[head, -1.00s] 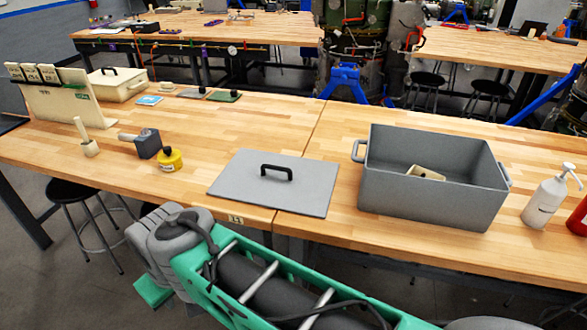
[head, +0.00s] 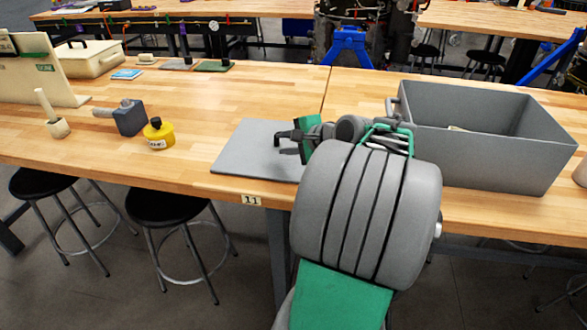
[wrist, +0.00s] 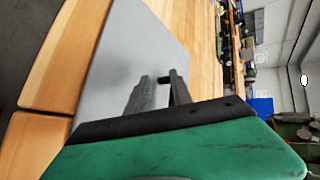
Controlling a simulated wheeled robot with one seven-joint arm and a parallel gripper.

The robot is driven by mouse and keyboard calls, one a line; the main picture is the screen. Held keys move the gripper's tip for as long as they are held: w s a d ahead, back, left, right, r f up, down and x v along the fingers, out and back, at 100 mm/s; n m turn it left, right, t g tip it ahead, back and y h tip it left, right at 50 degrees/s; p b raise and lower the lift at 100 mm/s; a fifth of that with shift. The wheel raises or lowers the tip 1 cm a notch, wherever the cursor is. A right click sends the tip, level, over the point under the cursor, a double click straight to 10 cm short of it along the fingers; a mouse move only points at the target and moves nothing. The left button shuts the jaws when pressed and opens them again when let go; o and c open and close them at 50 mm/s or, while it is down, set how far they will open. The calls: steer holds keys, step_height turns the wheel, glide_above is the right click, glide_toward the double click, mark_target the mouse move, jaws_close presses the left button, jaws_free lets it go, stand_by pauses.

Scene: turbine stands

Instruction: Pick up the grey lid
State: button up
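The grey lid (head: 240,150) lies flat on the wooden table, left of the grey box. Its right part is hidden behind my arm in the head view. The lid also fills the left of the wrist view (wrist: 125,60). My gripper (head: 284,137) is low over the lid at its black handle. In the wrist view, my gripper (wrist: 160,80) shows two fingers apart, with a dark piece of the handle (wrist: 163,79) at their tips. I cannot tell whether the fingers touch the handle.
The open grey box (head: 480,160) stands just right of my arm. Two black stools (head: 166,206) are at the table's front. The wood behind the lid is clear.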

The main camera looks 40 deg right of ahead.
steer(key=s+d+m, duration=0.1)
steer(key=d, duration=0.1)
steer(key=d+m+t, duration=0.1)
steer(key=d, duration=0.1)
steer(key=s+d+m, duration=0.1)
steer(key=d, duration=0.1)
steer(key=shift+s+f+t+h+b, duration=0.1)
steer(key=shift+s+t+h+b, duration=0.2)
steer(key=shift+s+h+b, duration=0.1)
steer(key=shift+w, duration=0.4)
steer(key=x, duration=0.7)
jaws_close()
